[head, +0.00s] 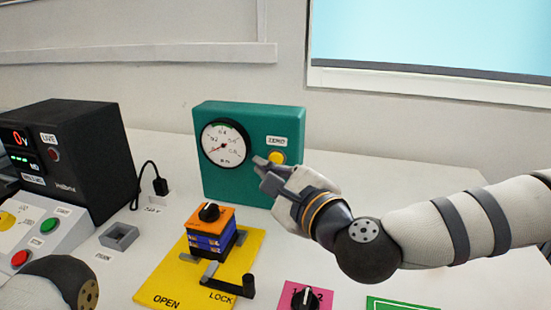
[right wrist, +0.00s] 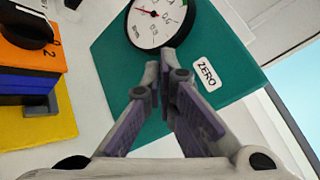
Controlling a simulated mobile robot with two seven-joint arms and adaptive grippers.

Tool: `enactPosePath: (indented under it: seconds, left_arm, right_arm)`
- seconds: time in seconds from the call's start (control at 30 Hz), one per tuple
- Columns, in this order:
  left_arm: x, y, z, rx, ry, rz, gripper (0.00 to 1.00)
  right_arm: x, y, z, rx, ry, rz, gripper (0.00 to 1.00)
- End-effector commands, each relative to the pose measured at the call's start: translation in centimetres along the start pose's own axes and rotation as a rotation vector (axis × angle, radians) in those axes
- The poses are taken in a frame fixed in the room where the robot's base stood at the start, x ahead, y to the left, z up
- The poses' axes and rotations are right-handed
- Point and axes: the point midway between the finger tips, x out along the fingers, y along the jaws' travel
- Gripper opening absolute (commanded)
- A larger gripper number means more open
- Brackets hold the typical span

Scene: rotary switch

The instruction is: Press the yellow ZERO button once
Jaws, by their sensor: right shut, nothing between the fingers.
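The yellow ZERO button (head: 277,157) is on the front of a teal box (head: 225,180), just below the ZERO label (head: 279,141). My right gripper (head: 262,165) is shut and empty, its fingertips in front of the box, just left of and slightly below the button in the picture. I cannot tell whether they touch anything. In the right wrist view the shut fingertips (right wrist: 167,62) point at the teal face, between the gauge (right wrist: 160,22) and the ZERO label (right wrist: 206,73); the button does not show there. My left gripper is not in view.
Left of the teal box stand a black meter box (head: 75,150), a socket with a plug (head: 160,187) and a panel with green and red buttons (head: 45,235). In front are a yellow OPEN/LOCK plate (head: 165,285) with an orange-topped switch and a pink selector plate (head: 290,290).

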Motion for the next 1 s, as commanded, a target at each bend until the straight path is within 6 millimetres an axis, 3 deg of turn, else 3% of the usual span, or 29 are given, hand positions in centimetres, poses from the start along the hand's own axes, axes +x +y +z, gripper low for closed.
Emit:
enactPosePath:
  seconds: [0.4,1.0]
  left_arm:
    - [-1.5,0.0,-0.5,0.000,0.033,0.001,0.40]
    - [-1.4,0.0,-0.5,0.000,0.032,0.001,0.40]
  right_arm:
    - [-2.7,1.7,2.1,-0.002,-0.002,-0.002,0.00]
    - [-2.7,1.9,2.0,0.000,0.000,-0.001,0.00]
